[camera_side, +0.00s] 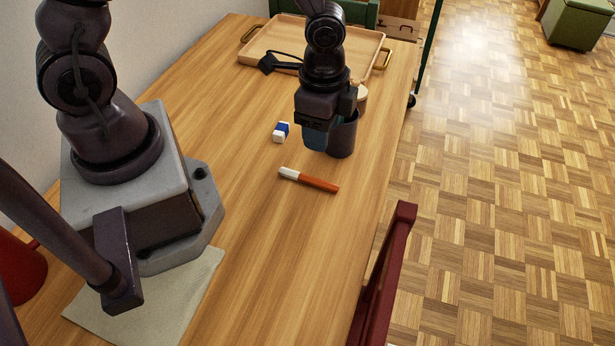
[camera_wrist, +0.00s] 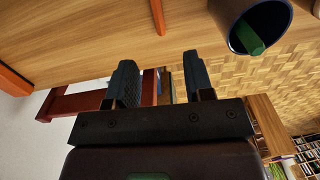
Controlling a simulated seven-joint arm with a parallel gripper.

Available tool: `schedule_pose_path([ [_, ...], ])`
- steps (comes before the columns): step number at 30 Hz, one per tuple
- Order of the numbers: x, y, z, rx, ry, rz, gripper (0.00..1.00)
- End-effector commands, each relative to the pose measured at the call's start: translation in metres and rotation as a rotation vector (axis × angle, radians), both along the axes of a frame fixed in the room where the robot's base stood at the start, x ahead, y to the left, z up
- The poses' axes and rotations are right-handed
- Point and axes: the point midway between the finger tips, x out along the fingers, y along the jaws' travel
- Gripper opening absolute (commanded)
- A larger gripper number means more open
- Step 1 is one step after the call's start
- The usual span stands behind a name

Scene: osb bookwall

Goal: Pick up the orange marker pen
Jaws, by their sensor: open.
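The orange marker pen (camera_side: 318,184) lies flat on the wooden table in the side view, its white cap end to the left. Its orange end also shows as a thin strip at the top of the wrist view (camera_wrist: 158,14); the rest is cut off there. My gripper (camera_side: 316,140) is above the table, beyond the pen in the side view and apart from it. In the wrist view my gripper (camera_wrist: 160,58) shows two dark fingers spread wide with nothing between them.
A dark cup (camera_side: 345,139) stands right beside my gripper; a green item (camera_wrist: 249,38) is inside it. A blue-and-white eraser (camera_side: 281,132) lies left of the gripper. A wooden tray (camera_side: 270,42) is at the back. A red chair (camera_side: 385,275) stands at the table's right edge.

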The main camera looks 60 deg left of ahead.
Motion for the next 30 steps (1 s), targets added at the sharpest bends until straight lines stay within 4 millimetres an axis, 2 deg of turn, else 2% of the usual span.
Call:
schedule_pose_path([
  [9, -0.003, 0.000, -0.057, 0.002, 0.008, -0.002, 0.48],
  [17, -0.003, 0.000, -0.077, 0.002, 0.006, 0.001, 0.48],
  [25, -0.007, 0.002, -0.115, 0.003, 0.008, 0.001, 0.48],
  [30, -0.006, 0.002, -0.125, 0.002, 0.005, 0.002, 0.48],
])
